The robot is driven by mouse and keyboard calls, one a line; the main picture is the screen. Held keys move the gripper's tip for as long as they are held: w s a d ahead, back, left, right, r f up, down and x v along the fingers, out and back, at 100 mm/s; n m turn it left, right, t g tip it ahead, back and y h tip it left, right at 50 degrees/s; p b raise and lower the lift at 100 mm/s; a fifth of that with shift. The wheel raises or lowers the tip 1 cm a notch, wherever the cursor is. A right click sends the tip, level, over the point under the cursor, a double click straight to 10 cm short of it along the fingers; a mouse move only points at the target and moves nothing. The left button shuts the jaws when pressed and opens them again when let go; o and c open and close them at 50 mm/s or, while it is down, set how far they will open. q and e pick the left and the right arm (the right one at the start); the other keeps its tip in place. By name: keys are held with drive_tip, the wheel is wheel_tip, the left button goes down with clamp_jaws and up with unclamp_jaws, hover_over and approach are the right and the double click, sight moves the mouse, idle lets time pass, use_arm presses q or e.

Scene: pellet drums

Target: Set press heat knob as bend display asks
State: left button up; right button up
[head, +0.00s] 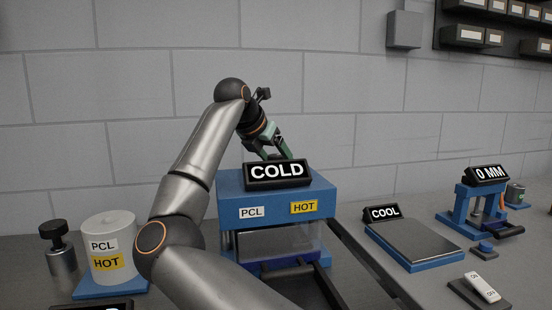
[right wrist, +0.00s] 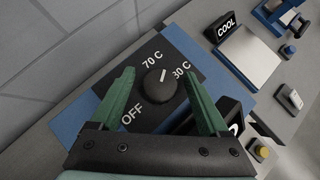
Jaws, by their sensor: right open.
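The blue press (head: 235,190) stands in the middle of the head view, with a black display (head: 276,171) reading COLD on top. Its front carries a PCL label (head: 252,212) and a yellow HOT label (head: 303,207). The right wrist view shows the black heat knob (right wrist: 160,92) on a dark plate marked OFF, 70 C and a partly covered "30 C". The knob's white mark points between the 70 C and "30 C" marks. My right gripper (right wrist: 157,73) is open, its green fingers on either side of the knob, with no visible contact. It also shows behind the display (head: 284,154).
A white PCL HOT drum (head: 112,222) and a dark-topped cylinder (head: 60,265) stand at left. At right are the COOL plate (head: 415,243), a blue stand with a 0 MM display (head: 487,174) and a rocker switch (head: 482,287). A grey wall is behind.

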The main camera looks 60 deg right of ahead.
drive_tip(key=shift+c, duration=0.2)
clamp_jaws()
drive_tip(key=shift+r+m+p, duration=0.25)
drive_tip(key=shift+m+p, duration=0.05)
drive_tip(key=shift+p, duration=0.55)
drive_tip(key=m+g+p, duration=0.1)
drive_tip(key=g+p, duration=0.1)
drive_tip(key=p, duration=0.1)
drive_tip(key=shift+r+m, duration=0.2)
drive_tip(key=shift+m, duration=0.2)
drive_tip(key=m+g+y+p, duration=0.1)
drive_tip(key=m+p, duration=0.1)
drive_tip(key=p, duration=0.1)
drive_tip(key=shift+p, duration=0.35)
drive_tip(key=shift+f+m+g+p, duration=0.15)
drive_tip(key=shift+m+g+p, duration=0.35)
drive_tip(key=shift+p, duration=0.2)
drive_tip(key=shift+f+m+y+p, duration=0.1)
drive_tip(key=shift+m+y+p, duration=0.2)
drive_tip(key=shift+p, duration=0.05)
use_arm(q)
wheel_tip(320, 180, up, 6)
drive_tip(key=s+a, duration=0.1)
drive_tip(key=a, duration=0.2)
drive_tip(key=shift+s+r+n+y, duration=0.25)
drive_tip(key=shift+n+y, duration=0.05)
drive_tip(key=shift+y, duration=0.1)
use_arm(e)
drive_tip(key=shift+f, duration=0.1)
